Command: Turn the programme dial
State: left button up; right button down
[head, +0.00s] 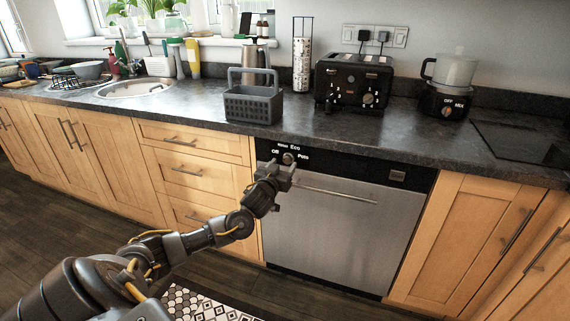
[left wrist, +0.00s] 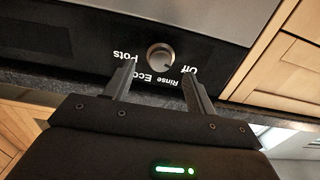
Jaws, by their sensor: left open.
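The programme dial (head: 288,158) is a round silver knob on the black control strip at the top left of the steel dishwasher (head: 330,225). In the left wrist view the dial (left wrist: 160,57) appears with the labels Off, Rinse, Eco and Pots upside down around it. I cannot surely tell which label it points to. My left gripper (head: 280,178) is in front of the dial, just below it in the head view. In the left wrist view its open fingers (left wrist: 159,72) stand on either side of the dial, with nothing between them clearly gripped. My right gripper is not in view.
The dark worktop (head: 430,140) overhangs just above the control strip. A grey caddy (head: 252,106), a black toaster (head: 352,84) and a blender (head: 447,84) stand on it. Wooden drawers (head: 190,172) are left of the dishwasher. A patterned mat (head: 205,307) lies on the floor.

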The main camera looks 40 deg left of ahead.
aim_at(288, 159)
pick_arm(q)
jog(key=shift+x, duration=1.4)
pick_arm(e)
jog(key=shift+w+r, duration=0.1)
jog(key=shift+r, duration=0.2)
pick_arm(q)
jog(key=shift+c, duration=0.4)
jog(key=c, duration=0.9)
